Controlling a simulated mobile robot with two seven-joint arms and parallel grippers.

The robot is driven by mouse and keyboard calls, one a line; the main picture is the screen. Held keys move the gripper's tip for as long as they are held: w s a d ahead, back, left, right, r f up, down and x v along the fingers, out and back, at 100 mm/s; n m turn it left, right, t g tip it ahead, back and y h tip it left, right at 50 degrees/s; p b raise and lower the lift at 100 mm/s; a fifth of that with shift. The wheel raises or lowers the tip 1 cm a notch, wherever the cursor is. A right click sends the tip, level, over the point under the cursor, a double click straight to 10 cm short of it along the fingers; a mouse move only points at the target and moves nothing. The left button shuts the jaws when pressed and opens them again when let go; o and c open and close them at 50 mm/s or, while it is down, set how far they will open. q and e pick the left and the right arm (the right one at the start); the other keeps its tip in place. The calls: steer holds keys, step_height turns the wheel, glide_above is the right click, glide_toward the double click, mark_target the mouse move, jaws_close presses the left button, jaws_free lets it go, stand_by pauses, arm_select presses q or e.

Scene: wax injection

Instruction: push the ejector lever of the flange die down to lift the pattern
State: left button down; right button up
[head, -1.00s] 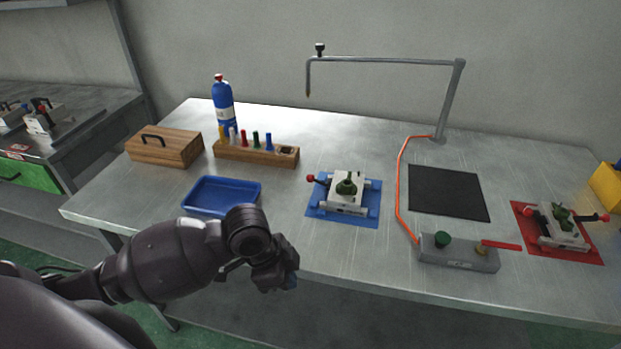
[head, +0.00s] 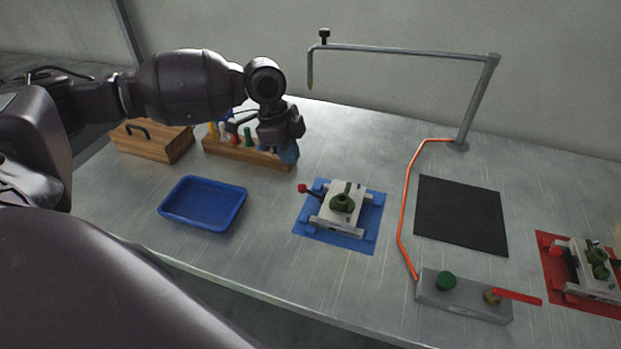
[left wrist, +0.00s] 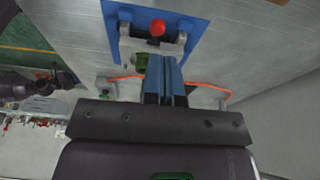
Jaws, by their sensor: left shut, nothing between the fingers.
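A pale metal die (head: 326,214) with a dark green round pattern (head: 342,203) in its middle sits on a blue mat (head: 365,238). Its lever ends in a red ball knob (head: 302,188) on the die's left side. The knob also shows in the left wrist view (left wrist: 157,28), just past the fingertips. My left gripper (head: 289,152) is shut and empty, above the table behind and left of this die, apart from the lever. Its blue fingers (left wrist: 165,72) cover part of the die in the left wrist view. A second die (head: 592,272) with a green pattern sits at the right edge. My right gripper is not in view.
A blue tray (head: 203,204) lies left of the die. A wooden rack (head: 240,153) and wooden box (head: 152,142) stand behind it. A black mat (head: 461,215), grey control box (head: 463,298), orange hose (head: 403,220) and overhead pipe (head: 410,50) are right.

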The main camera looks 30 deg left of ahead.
mark_target(311, 193)
arm_select(q)
steer(key=b+x, duration=0.5)
steer(key=x, duration=0.1)
steer(key=shift+s+f, duration=0.15)
steer(key=shift+f, duration=0.45)
steer(key=shift+d+r, duration=0.1)
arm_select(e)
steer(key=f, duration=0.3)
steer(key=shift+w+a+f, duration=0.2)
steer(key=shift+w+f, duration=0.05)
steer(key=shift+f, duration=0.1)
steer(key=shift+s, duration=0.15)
